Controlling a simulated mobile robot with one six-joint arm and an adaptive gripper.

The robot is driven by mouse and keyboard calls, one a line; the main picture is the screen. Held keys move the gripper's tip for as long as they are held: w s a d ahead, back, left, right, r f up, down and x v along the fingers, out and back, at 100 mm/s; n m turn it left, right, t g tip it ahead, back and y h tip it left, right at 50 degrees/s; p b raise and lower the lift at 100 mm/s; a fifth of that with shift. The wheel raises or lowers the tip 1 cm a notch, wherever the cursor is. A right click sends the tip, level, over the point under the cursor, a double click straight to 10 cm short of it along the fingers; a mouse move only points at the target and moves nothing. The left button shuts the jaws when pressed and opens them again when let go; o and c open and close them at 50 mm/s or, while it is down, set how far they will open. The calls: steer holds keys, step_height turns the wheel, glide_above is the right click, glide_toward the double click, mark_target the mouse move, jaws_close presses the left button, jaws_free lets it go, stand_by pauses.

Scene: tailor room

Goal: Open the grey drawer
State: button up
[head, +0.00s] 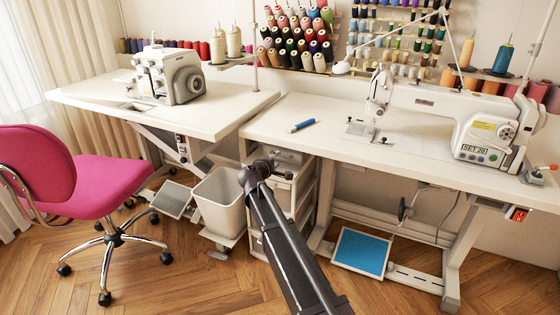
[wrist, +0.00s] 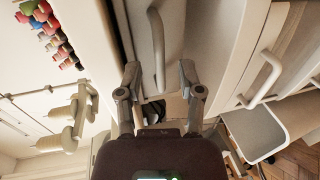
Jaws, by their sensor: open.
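A drawer unit (head: 298,203) stands under the left end of the sewing machine table. In the wrist view a pale drawer front (wrist: 196,30) carries a curved bar handle (wrist: 157,45). My gripper (head: 262,165) is in front of the unit's upper part and hides some of it. In the wrist view my gripper (wrist: 160,78) is open, its two fingers on either side of the lower end of this handle. I cannot tell whether they touch it. A second drawer front with its own handle (wrist: 265,78) lies to the right. I cannot tell for sure which drawer is the grey one.
A pale bin (head: 219,200) stands close left of the drawer unit. The tabletop (head: 262,128) is just above my gripper. A pink chair (head: 85,185) is at the left, and a blue pedal (head: 360,251) is on the right. Wooden floor in front is clear.

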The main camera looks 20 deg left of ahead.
steer(key=shift+x, duration=1.35)
steer(key=shift+c, duration=0.2)
jaws_close()
